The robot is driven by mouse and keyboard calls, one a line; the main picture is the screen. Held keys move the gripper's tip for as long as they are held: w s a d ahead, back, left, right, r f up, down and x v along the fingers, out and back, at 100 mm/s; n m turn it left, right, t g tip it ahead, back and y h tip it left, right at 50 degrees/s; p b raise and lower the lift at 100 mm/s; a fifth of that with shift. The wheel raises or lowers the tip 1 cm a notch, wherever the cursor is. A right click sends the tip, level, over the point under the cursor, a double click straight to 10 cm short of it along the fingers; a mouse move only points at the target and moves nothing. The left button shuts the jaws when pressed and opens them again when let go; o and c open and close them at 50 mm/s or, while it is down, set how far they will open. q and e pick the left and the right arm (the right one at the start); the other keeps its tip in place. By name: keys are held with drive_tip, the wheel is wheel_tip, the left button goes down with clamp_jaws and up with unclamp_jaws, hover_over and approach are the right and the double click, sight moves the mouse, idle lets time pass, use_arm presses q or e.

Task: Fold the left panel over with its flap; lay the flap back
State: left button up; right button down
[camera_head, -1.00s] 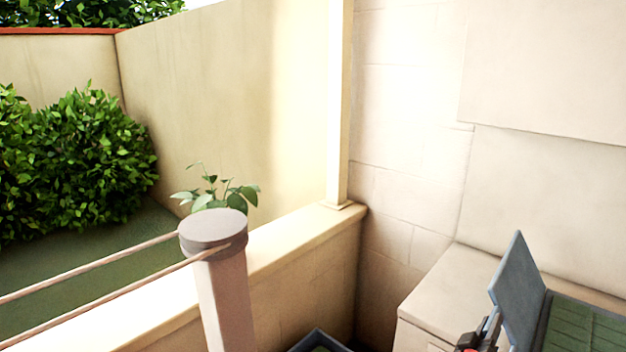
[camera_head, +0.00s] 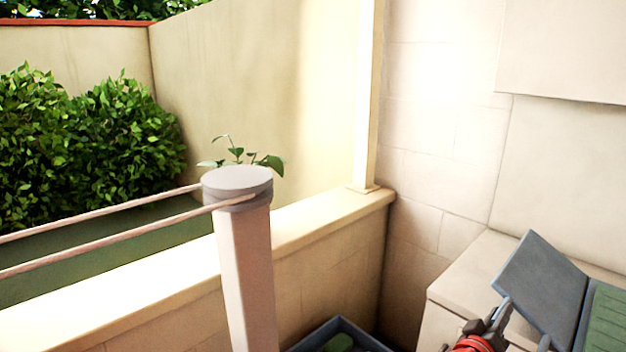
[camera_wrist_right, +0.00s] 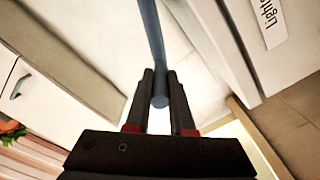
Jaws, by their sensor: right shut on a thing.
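A flat blue-grey panel (camera_head: 540,278) stands tilted at the lower right of the head view, leaning left. Its right edge meets a frame with a green ribbed surface (camera_head: 607,318), cut off by the picture edge. I cannot tell which part is the flap. My right gripper (camera_head: 503,312), with red parts, is at the panel's lower left edge. In the right wrist view, its fingers (camera_wrist_right: 160,98) are shut on a thin blue-grey rod (camera_wrist_right: 154,40), whose round end shows between them. My left gripper is not in view.
A beige counter (camera_head: 470,268) lies behind the panel against the tiled wall. A dark blue tray (camera_head: 372,340) with something green in it shows at the bottom. A post (camera_head: 246,270) with ropes stands at the left. A white surface with a label (camera_wrist_right: 268,22) is near the right gripper.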

wheel_tip(320, 180, down, 7)
drive_tip(key=b, duration=0.6)
drive_tip(key=shift+w+a, duration=0.4)
drive_tip(key=shift+w, duration=0.05)
unclamp_jaws()
